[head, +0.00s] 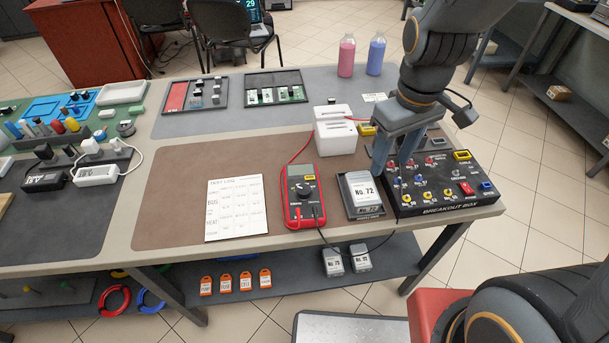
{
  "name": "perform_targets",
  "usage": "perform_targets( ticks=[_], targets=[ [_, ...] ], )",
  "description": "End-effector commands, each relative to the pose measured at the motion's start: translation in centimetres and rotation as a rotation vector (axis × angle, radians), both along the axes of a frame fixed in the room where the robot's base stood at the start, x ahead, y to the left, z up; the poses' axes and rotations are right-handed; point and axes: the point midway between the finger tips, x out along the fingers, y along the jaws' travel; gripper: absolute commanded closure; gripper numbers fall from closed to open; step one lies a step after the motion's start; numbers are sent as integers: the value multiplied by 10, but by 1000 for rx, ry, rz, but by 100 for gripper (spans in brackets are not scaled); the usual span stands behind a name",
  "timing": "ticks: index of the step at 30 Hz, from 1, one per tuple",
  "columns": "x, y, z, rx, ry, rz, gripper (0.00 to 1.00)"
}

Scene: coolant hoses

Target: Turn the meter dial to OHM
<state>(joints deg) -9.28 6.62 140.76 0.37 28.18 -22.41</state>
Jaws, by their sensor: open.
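The red meter (293,213) lies on the brown mat, between the white test log sheet and the No. 72 module. Its round dark dial (303,189) is on its face below the screen; the setting it points to is too small to read. A red lead runs from behind the meter, and a black lead runs from its lower end to the right. My gripper (391,167) is open, fingers pointing down, to the right of the meter. It is above or near the left edge of the breakout box and apart from the dial. Nothing shows between its fingers.
The No. 72 module (360,191) sits in a dark tray between meter and gripper. The black breakout box (447,193) with knobs is at right. White blocks (336,137) stand behind the meter. The test log (236,208) lies left. Bottles (347,56) stand at the back.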

Motion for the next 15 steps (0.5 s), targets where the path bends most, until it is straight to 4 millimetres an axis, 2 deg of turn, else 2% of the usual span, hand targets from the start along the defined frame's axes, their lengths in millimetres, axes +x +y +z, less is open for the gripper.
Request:
perform_targets(
  ticks=[1, 3, 9, 12, 15],
  targets=[
    [6, 25, -5, -10, 14, 173, 53],
    [12, 55, -10, -23, 31, 420, 53],
    [14, 134, -23, -45, 74, 1029, 53],
    [11, 161, -28, -49, 87, 1232, 53],
    [9, 175, -31, -50, 96, 1355, 53]
  ],
)
